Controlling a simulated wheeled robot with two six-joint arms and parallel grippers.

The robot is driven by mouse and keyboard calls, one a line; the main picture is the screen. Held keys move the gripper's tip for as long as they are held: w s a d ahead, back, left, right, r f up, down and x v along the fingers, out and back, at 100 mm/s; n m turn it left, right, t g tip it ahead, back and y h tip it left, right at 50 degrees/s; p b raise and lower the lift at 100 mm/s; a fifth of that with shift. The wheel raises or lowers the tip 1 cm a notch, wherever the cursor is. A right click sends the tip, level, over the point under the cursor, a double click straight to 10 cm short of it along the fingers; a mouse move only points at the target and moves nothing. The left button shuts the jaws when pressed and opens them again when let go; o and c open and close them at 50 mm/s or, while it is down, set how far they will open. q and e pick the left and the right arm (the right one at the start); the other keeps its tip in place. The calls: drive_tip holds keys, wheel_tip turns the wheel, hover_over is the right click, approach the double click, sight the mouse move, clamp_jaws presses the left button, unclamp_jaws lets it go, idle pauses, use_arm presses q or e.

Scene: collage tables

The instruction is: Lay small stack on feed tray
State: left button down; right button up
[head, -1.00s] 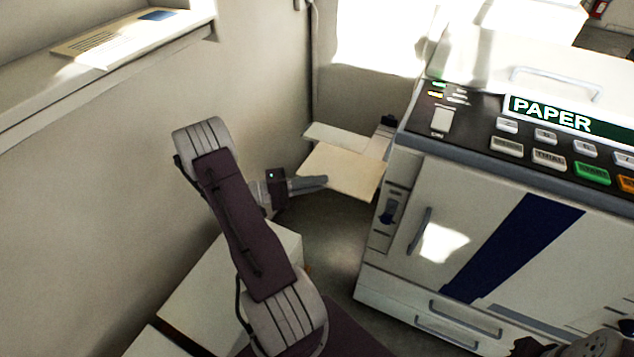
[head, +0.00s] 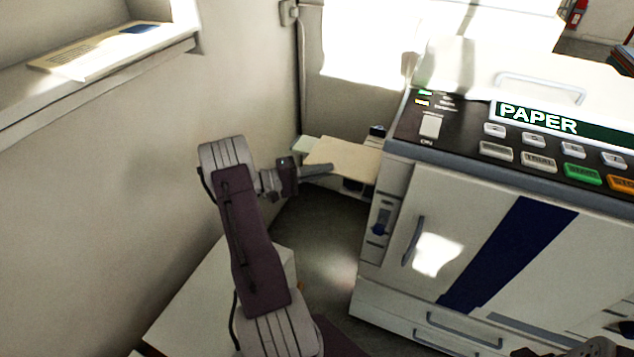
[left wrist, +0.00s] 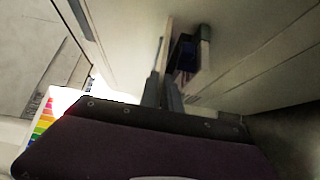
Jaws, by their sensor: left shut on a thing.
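The small stack (head: 346,157) is a flat, cream-coloured block of paper at the left side of the printer (head: 480,225) in the head view. My left gripper (head: 318,171) is shut on its near left edge. In the left wrist view the stack (left wrist: 166,42) shows as a thin edge beyond the gripper's fingers (left wrist: 162,92). A pale flat piece (head: 306,146), likely the feed tray, shows past the stack's left end. The stack hides most of it, and I cannot tell whether they touch.
A wall with a ledge (head: 120,72) bearing a printed sheet stands on the left. A low white box (head: 205,305) is below my left arm. The printer's side has knobs and a handle close to the stack. Open floor (head: 320,245) lies between box and printer.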

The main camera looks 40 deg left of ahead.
sight(335, 151)
use_arm(q)
drive_tip(key=w+a+b, duration=0.1)
drive_tip(key=w, duration=0.1)
drive_tip(key=w+b, duration=0.1)
drive_tip(key=w, duration=0.2)
drive_tip(key=w+a, duration=0.1)
drive_tip(key=w, duration=0.2)
drive_tip(key=shift+w+a+f+b, duration=0.15)
drive_tip(key=shift+w+a+b, duration=0.15)
drive_tip(key=shift+b, duration=0.1)
drive_tip(key=shift+w+a+f+b, duration=0.1)
drive_tip(key=shift+f+b, duration=1.05)
drive_tip(key=shift+f, duration=0.2)
drive_tip(key=shift+w+f+b, duration=0.1)
drive_tip(key=shift+f+b, duration=1)
drive_tip(key=shift+f, duration=0.25)
drive_tip(key=c, duration=1.5)
unclamp_jaws()
drive_tip(key=p+v, duration=0.2)
drive_tip(key=v, duration=0.7)
drive_tip(key=shift+p, duration=0.3)
